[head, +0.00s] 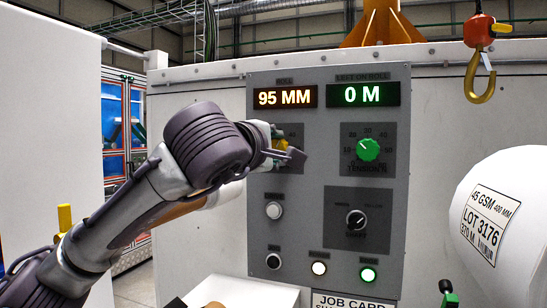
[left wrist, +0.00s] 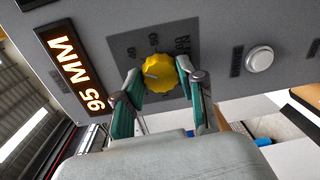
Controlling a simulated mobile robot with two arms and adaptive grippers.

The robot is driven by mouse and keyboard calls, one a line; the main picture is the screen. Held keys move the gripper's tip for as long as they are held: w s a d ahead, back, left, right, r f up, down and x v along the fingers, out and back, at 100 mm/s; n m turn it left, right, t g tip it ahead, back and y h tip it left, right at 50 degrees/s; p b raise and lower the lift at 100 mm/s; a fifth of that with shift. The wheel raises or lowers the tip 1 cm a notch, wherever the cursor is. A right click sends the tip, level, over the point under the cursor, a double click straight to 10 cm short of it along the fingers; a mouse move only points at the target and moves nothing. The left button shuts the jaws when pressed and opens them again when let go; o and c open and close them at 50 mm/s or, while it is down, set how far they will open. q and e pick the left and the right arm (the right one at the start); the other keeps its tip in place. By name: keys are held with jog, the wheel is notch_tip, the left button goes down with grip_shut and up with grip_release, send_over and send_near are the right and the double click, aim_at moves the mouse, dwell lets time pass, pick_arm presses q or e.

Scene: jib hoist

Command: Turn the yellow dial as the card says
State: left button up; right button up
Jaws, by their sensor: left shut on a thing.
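The yellow dial (left wrist: 160,66) sits on a dark scale plate on the grey control panel (head: 331,225). In the left wrist view its pale pointer mark faces left. My left gripper (left wrist: 158,76) has a teal-padded finger on each side of the dial and is shut on it. In the head view my left gripper (head: 287,153) hides most of the dial and its scale. The job card (head: 345,301) is cut off by the bottom edge, so its instruction cannot be read. My right gripper is not in view.
The displays read 95 MM (head: 285,96) and 0 M (head: 363,94). A green tension dial (head: 368,149), a black selector (head: 356,220) and several buttons share the panel.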

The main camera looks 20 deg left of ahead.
pick_arm(q)
jog(key=m+b, duration=0.1)
jog(key=m, duration=0.4)
jog(key=shift+f+y, duration=0.1)
jog(key=shift+y, duration=0.2)
jog(key=shift+f+m+b, duration=0.15)
jog(key=shift+m+b, duration=0.35)
jog(key=shift+m, duration=2.7)
jog(key=shift+d, duration=0.1)
jog(key=o, duration=1.1)
jog(key=shift+o, duration=0.2)
jog(key=shift+s, duration=0.1)
